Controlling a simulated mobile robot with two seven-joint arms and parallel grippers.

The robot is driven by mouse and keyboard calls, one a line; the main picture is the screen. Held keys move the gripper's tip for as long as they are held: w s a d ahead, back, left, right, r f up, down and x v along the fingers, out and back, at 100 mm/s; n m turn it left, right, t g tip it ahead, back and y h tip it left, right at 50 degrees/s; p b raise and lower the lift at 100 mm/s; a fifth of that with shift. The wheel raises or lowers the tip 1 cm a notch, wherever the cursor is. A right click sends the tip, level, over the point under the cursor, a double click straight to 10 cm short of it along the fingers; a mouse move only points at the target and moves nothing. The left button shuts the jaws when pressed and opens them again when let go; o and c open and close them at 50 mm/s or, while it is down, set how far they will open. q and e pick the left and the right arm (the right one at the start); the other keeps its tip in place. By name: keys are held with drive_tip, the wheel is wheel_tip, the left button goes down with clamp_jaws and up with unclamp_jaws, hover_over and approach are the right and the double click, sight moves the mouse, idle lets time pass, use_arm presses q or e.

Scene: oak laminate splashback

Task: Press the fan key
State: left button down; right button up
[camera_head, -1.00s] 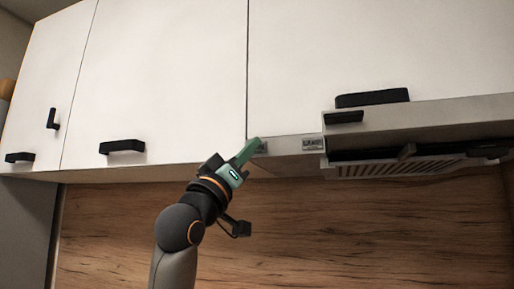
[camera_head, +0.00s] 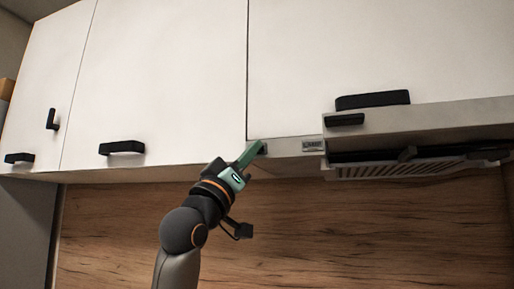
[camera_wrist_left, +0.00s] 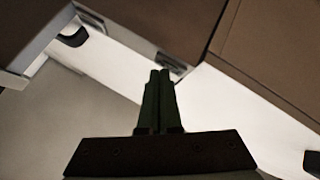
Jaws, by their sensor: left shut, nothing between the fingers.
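The hood's narrow pale front strip (camera_head: 288,146) runs under the white cupboards. It carries a small grey labelled panel (camera_head: 313,145) to the right of my fingers; a small dark patch lies right at my fingertips, mostly hidden. I cannot make out which part is the fan key. My left gripper (camera_head: 260,148) is shut and empty, its green fingers pointing up and right at the strip's left end. In the left wrist view, the shut fingers (camera_wrist_left: 160,74) end close to a small grey panel (camera_wrist_left: 172,64); contact cannot be told. My right gripper is not in view.
White cupboard doors (camera_head: 165,75) with black handles (camera_head: 122,147) fill the space above. The hood's slatted underside (camera_head: 400,166) and a black block (camera_head: 344,119) are to the right. The wooden splashback (camera_head: 350,230) is behind, with free room below the hood.

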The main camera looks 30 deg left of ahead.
use_arm(q)
drive_tip(key=shift+w, duration=0.15)
idle(0.3)
drive_tip(key=shift+s+d+y, duration=0.15)
drive_tip(key=shift+s+y, duration=0.15)
drive_tip(key=shift+s, duration=0.3)
drive_tip(key=s+d+b, duration=0.1)
drive_tip(key=s+b, duration=0.1)
drive_tip(key=s, duration=0.4)
drive_tip(key=shift+d, duration=0.15)
drive_tip(key=shift+w, duration=0.1)
idle(0.4)
